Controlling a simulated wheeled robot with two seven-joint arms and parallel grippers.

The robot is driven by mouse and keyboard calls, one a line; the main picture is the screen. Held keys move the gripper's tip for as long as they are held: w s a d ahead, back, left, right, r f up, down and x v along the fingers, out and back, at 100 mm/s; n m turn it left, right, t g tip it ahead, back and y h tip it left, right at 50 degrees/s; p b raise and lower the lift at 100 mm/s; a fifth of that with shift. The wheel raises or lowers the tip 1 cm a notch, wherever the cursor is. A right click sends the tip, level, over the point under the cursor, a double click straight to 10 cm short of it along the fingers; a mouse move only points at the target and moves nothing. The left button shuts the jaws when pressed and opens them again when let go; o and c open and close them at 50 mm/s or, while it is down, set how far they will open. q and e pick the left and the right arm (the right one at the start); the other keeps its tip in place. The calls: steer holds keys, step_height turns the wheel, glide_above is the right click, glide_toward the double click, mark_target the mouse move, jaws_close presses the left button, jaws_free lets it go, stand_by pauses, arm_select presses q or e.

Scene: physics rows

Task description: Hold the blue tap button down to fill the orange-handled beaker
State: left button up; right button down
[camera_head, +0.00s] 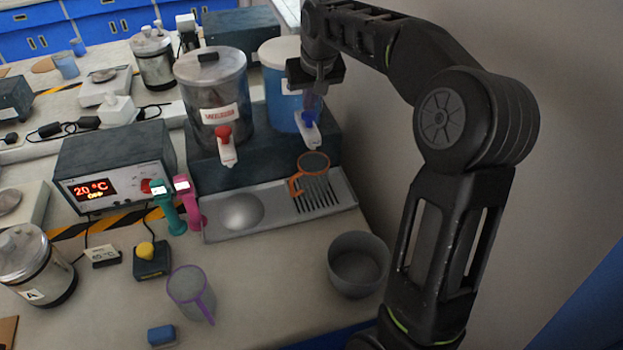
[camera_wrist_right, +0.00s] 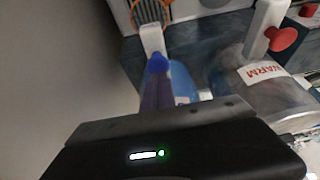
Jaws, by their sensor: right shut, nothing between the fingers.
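The blue tap button (camera_head: 309,118) is on the white tap at the front of the blue-bodied dispenser (camera_head: 281,97). It also shows in the right wrist view (camera_wrist_right: 158,64). My right gripper (camera_head: 312,102) is shut and empty, pointing down, its fingertips right at the blue button. Whether they press it down I cannot tell. The orange-handled beaker (camera_head: 315,164) stands below the blue tap on the grated part of the tray; in the wrist view its orange handle shows in part at the top. Its fill level is unclear. My left gripper is out of view.
Left of the blue tap is a clear dispenser (camera_head: 215,90) with a red tap button (camera_head: 223,133). A grey pot (camera_head: 358,264) and a purple-handled beaker (camera_head: 190,290) stand in front. A heater unit (camera_head: 117,165) reads 20 °C, off. The wall is close on the right.

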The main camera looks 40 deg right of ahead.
steer(key=shift+f, duration=0.2)
stand_by(0.4)
steer(key=shift+f+b, duration=0.85)
steer(key=shift+f, duration=0.1)
stand_by(6.4)
